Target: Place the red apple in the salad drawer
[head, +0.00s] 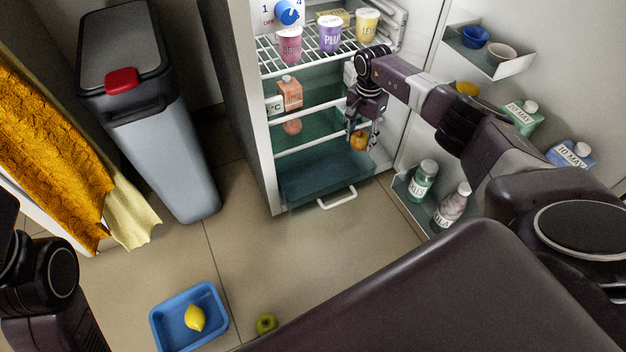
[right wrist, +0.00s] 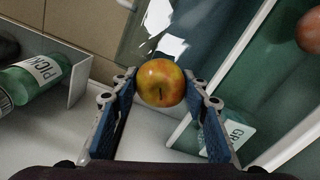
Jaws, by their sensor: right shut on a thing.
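My right gripper (head: 361,132) is inside the open fridge, shut on a yellow-orange apple with a reddish flush (head: 359,141). In the right wrist view the apple (right wrist: 161,83) sits between the two blue-padded fingers (right wrist: 160,95). The teal salad drawer (head: 318,188) with a white handle is at the fridge bottom, below the held apple. A redder round fruit (head: 292,127) lies further inside on the left; a reddish round thing also shows at the right wrist view's upper right (right wrist: 309,31). My left gripper is out of view.
Wire shelves (head: 270,62) with cups and a juice carton (head: 290,93) are above. The open door's rack holds bottles (head: 422,180) close to my right arm. A blue tray (head: 161,325) with a lemon and a green apple (head: 266,324) are on the floor.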

